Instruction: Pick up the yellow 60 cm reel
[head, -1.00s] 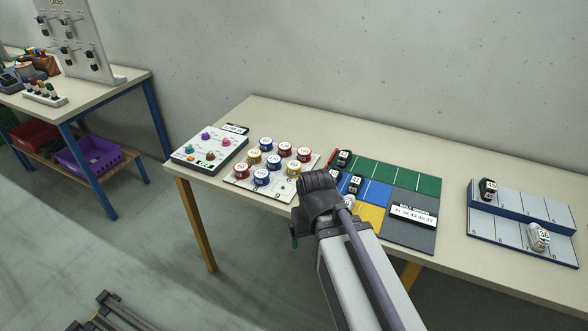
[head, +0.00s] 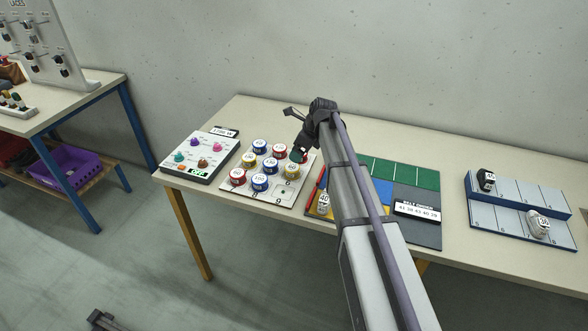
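Several red, blue and yellow reels with white labelled tops stand on a white board (head: 262,198). One yellow reel (head: 291,172) stands at the right of the middle row. Its label looks like 60, but the print is too small to be sure. Another yellow reel (head: 249,160) stands at the left; its number is unclear. My gripper (head: 298,156) points down at the board's back right, over a red reel that it partly hides, just behind the right yellow reel. The fingers are small and dark, so their opening cannot be made out.
A white panel with coloured knobs (head: 201,157) is left of the board. A coloured mat (head: 428,178) lies to the right, partly behind my arm. Bare tabletop (head: 452,205) separates mat and rack.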

